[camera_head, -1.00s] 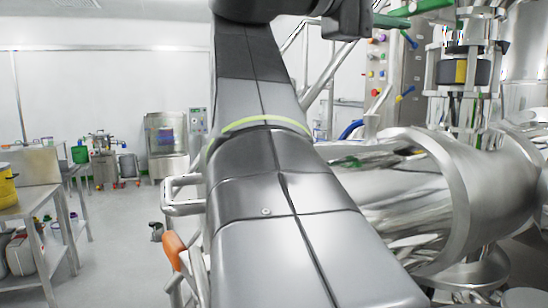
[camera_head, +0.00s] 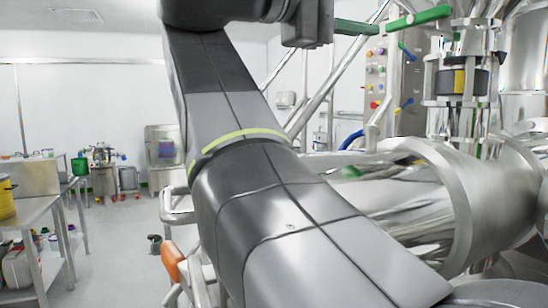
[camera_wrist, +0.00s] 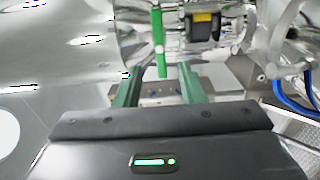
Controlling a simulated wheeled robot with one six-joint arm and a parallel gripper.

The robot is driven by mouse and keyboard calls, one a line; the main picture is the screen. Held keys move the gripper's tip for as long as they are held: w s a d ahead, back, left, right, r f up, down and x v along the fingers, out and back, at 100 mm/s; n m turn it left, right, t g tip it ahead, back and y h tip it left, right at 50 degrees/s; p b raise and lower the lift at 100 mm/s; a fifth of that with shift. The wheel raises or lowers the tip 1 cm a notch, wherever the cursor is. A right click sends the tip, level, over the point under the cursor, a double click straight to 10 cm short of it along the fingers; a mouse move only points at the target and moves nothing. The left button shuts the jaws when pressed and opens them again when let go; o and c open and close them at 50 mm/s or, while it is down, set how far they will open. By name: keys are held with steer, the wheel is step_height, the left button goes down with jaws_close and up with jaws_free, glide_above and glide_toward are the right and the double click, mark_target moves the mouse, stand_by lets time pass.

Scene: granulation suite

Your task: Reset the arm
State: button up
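My arm (camera_head: 285,215) crosses the head view from the lower right to the top, where its wrist end (camera_head: 308,25) is partly cut off by the frame. One green finger of my gripper shows in the head view (camera_head: 357,27), in front of the equipment. In the wrist view my gripper (camera_wrist: 159,84) has its two green fingers apart, with nothing held between them. A green valve handle (camera_wrist: 158,38) appears ahead of the gap, near the fingertips in the picture; the depth between them is unclear. The handle also shows in the head view (camera_head: 420,17).
A large shiny steel vessel (camera_head: 435,190) stands close on the right, beside my arm. A panel with coloured buttons (camera_head: 378,75) is behind it. Steel rails with an orange grip (camera_head: 173,262) are lower left of my arm. A steel table (camera_head: 30,210) is at left; the floor between is clear.

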glide_toward(411, 20)
steer(key=shift+p+x, duration=0.7)
steer(key=shift+x, duration=3.45)
steer(key=n+p, duration=0.1)
steer(key=n, duration=0.1)
steer(key=shift+s+r+n+p, duration=0.15)
steer(key=shift+r+n+p, duration=0.1)
steer(key=shift+n+p, duration=0.15)
steer(key=n+p, duration=0.1)
steer(key=n, duration=0.2)
steer(key=shift+f, duration=0.15)
steer(key=shift+f, duration=0.1)
